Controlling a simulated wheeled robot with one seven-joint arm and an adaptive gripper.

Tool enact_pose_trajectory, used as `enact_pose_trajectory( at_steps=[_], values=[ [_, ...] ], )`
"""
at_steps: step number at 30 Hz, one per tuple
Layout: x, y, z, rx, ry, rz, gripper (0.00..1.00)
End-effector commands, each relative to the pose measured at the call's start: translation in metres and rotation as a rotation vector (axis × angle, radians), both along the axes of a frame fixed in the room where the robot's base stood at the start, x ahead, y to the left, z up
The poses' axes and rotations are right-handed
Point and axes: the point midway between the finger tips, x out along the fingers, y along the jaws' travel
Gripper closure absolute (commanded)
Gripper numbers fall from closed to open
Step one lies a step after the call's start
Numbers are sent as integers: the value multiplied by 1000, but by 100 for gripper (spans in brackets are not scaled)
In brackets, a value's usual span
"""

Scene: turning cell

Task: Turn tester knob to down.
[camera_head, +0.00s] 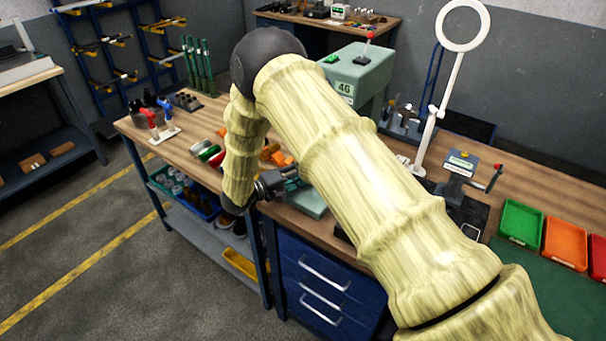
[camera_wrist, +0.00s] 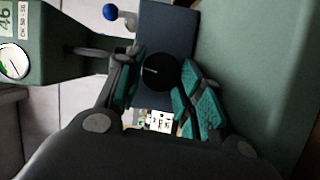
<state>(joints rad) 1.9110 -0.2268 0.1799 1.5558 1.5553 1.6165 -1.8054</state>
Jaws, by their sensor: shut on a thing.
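In the wrist view, a round black knob (camera_wrist: 161,73) with a short white pointer mark sits on a dark blue-grey panel (camera_wrist: 167,25). The mark lies roughly level, on the picture-left part of the knob. My gripper (camera_wrist: 162,80) has its teal-padded fingers on either side of the knob, shut on it. In the head view my gripper (camera_head: 283,181) is low over the bench front, partly behind my arm. A green tester body (camera_head: 312,203) shows just beside it there. The knob itself is hidden in the head view.
Green housing (camera_wrist: 250,60) stands close on the right in the wrist view. A blue-tipped lever (camera_wrist: 111,12) and a white gauge (camera_wrist: 14,62) are at left. On the bench are a green machine (camera_head: 350,80), a ring lamp (camera_head: 437,100) and coloured bins (camera_head: 521,223).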

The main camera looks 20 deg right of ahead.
Motion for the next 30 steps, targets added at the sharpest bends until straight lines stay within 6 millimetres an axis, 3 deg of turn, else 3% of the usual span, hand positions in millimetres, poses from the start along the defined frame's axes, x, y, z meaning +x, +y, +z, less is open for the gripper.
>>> enact_pose_trajectory(
  at_steps=[1,2,3,12,17,30],
  values=[
    [2,2,1,0,-3,4,87],
    [2,2,1,0,-3,4,59],
    [2,2,1,0,-3,4,53],
    [0,0,0,1,-2,0,53],
    [-2,10,0,1,-2,3,53],
    [-21,82,4,1,-2,4,53]
  ],
)
